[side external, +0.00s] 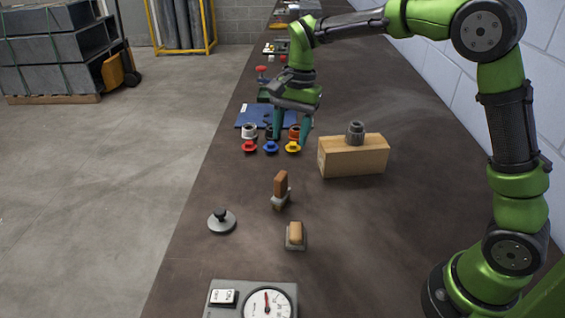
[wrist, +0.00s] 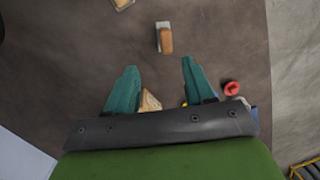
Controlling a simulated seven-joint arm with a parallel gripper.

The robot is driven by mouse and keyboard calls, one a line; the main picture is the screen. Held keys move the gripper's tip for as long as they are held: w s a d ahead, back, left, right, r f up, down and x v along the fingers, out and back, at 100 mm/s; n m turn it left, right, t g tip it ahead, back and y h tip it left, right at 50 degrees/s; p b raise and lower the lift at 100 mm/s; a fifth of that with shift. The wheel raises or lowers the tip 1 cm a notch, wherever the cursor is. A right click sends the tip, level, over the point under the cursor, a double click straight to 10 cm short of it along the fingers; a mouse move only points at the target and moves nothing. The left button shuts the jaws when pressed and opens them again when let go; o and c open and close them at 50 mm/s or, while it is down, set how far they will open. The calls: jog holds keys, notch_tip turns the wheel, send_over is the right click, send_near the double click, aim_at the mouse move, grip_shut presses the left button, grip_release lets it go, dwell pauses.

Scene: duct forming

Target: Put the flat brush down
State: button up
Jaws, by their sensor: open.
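My gripper (side external: 291,140) is open and empty above the table, over the coloured knobs; its two teal fingers also show spread in the wrist view (wrist: 158,72), with bare table between the tips. Two brush-like tools rest on the table in front of it. The other (side external: 295,235) has a low tan wooden grip on a grey base and is partly cut off in the wrist view (wrist: 122,3). I cannot tell which is the flat brush.
A tan block (side external: 352,156) with a grey fitting (side external: 355,133) stands right of my gripper. Red (side external: 249,147), blue (side external: 271,147) and yellow (side external: 293,147) knobs sit below it. A grey knobbed disc (side external: 221,220) and a dial gauge (side external: 265,300) lie nearer the camera.

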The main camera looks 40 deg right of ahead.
jog(key=s+d+r+n+t, duration=0.1)
jog(key=s+r+n+t, duration=0.5)
jog(key=s, duration=0.6)
jog(key=s+n+t, duration=0.1)
jog(key=s+n, duration=0.1)
jog(key=s, duration=0.7)
jog(key=shift+s+d+f+n, duration=0.15)
jog(key=shift+d+f+n, duration=0.15)
jog(key=shift+d+f, duration=0.05)
